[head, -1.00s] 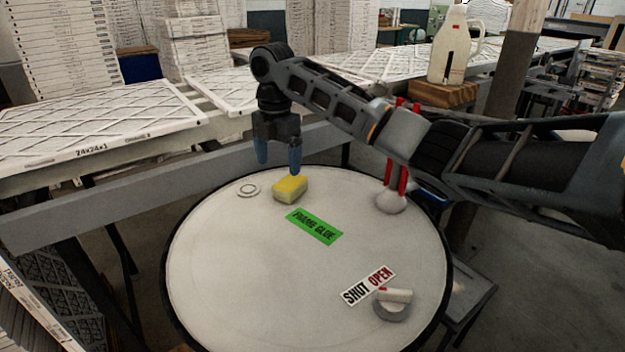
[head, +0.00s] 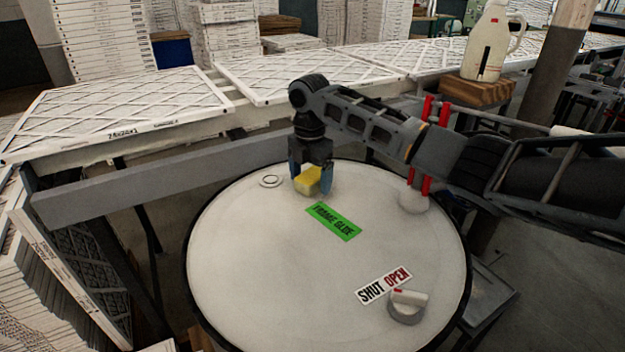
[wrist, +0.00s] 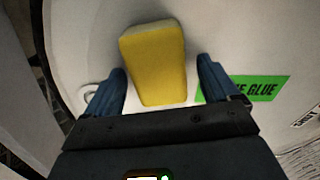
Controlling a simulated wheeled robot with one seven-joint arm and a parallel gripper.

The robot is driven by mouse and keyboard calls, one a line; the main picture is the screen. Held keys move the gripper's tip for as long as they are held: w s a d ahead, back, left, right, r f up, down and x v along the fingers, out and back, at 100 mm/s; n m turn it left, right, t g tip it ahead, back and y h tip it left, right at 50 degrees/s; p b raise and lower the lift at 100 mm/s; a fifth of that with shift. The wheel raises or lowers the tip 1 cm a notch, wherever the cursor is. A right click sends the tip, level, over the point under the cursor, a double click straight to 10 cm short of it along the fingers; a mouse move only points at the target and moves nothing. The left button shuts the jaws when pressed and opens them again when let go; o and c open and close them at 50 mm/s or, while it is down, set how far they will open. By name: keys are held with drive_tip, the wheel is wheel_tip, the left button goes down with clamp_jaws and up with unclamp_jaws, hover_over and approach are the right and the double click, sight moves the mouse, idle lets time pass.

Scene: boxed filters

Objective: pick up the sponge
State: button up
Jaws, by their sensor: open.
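A yellow sponge (head: 309,180) with a paler side lies on the white round drum top (head: 260,270), near its far edge. My gripper (head: 311,188) is open and low over the drum top, with its blue fingers at either side of the sponge in the head view. In the wrist view the sponge (wrist: 155,62) shows ahead of and between the open fingertips (wrist: 161,78), with a gap on each side. The fingers hide part of the sponge in the head view. I cannot tell how far the fingertips are above the drum top.
A white ring (head: 270,181) lies left of the sponge. A green label (head: 334,221) lies in front of it. A SHUT OPEN label (head: 384,286) and a valve-like knob (head: 407,306) are at front right. Red posts (head: 426,150) stand at the right edge.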

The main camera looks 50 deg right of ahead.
drive_tip(key=shift+c, duration=0.4)
drive_tip(key=shift+r, duration=0.1)
drive_tip(key=c, duration=1)
